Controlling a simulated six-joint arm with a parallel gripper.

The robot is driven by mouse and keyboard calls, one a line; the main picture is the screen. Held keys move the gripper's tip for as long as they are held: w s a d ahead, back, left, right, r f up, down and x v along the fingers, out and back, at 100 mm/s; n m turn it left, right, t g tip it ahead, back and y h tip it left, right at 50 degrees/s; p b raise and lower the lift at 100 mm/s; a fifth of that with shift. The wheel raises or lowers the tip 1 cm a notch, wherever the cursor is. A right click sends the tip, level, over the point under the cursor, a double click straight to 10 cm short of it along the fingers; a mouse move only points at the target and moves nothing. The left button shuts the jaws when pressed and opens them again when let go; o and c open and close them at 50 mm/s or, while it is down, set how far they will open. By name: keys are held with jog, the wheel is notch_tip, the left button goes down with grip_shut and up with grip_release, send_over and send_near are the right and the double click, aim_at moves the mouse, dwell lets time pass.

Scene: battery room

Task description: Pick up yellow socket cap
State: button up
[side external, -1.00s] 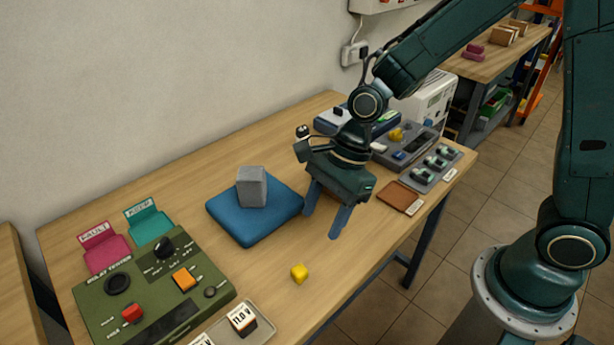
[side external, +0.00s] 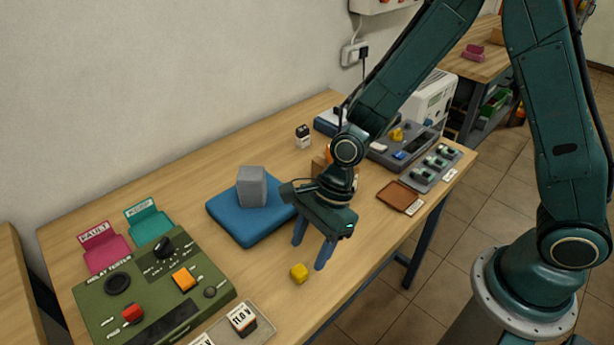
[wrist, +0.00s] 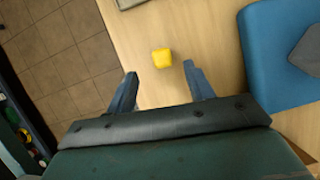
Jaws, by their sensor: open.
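The yellow socket cap (side external: 299,272) is a small yellow block lying on the wooden table near its front edge. In the wrist view the cap (wrist: 162,58) shows just beyond the fingertips, roughly between their lines. My gripper (side external: 311,256) is open and empty, its blue fingers pointing down above the table, just right of and behind the cap in the side view. In the wrist view the two fingers of my gripper (wrist: 159,72) stand wide apart, and neither touches the cap.
A blue pad (side external: 232,221) with a grey block (side external: 251,187) on it lies close to the left of my gripper. A green relay tester (side external: 150,295) and a tray (side external: 232,328) lie at the front left. A brown mat (side external: 398,196) lies to the right. The table around the cap is bare.

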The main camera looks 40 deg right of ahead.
aim_at(299, 270)
jog(key=shift+x, duration=0.8)
jog(key=shift+x, duration=2.55)
jog(key=shift+w, duration=0.15)
jog(key=shift+c, duration=0.4)
jog(key=c, duration=1)
